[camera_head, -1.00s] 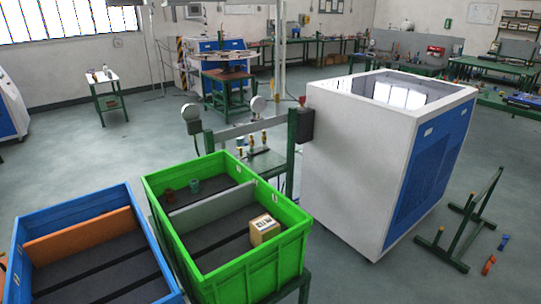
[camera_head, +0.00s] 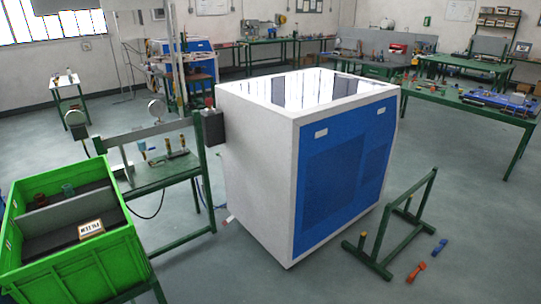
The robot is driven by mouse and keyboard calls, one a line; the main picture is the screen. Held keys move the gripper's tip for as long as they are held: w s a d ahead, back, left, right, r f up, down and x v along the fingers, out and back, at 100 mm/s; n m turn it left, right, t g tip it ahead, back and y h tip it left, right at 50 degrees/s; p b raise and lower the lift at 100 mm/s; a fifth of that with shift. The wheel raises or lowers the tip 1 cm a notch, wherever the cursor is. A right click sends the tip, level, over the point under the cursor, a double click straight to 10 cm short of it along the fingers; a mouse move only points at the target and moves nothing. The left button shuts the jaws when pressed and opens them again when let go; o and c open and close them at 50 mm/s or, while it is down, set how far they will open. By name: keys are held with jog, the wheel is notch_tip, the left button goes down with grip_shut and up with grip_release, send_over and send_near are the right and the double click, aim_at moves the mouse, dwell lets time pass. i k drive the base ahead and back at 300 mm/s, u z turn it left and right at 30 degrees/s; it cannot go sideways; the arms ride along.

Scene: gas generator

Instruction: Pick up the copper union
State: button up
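I cannot tell for sure which thing is the copper union. A small reddish-brown round part (camera_head: 40,198) stands in the back compartment of the green crate (camera_head: 95,268) at the lower left. A teal round part (camera_head: 68,190) stands to its right in the same compartment. Several small brass-coloured fittings, one of them an upright fitting (camera_head: 143,150), stand on the green-framed bench (camera_head: 160,178) behind the crate; they are too small to identify. My gripper is not in view.
A boxed label part (camera_head: 90,229) lies in the crate's front compartment. A large white and blue cabinet (camera_head: 255,170) fills the middle. A green stand (camera_head: 372,258), an orange part (camera_head: 416,271) and a blue part (camera_head: 440,247) are on the floor at right. Floor at far right is open.

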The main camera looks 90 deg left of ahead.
aim_at(42, 202)
jog(key=z, duration=0.05)
jog(key=i, duration=0.3)
jog(key=u, duration=4.35)
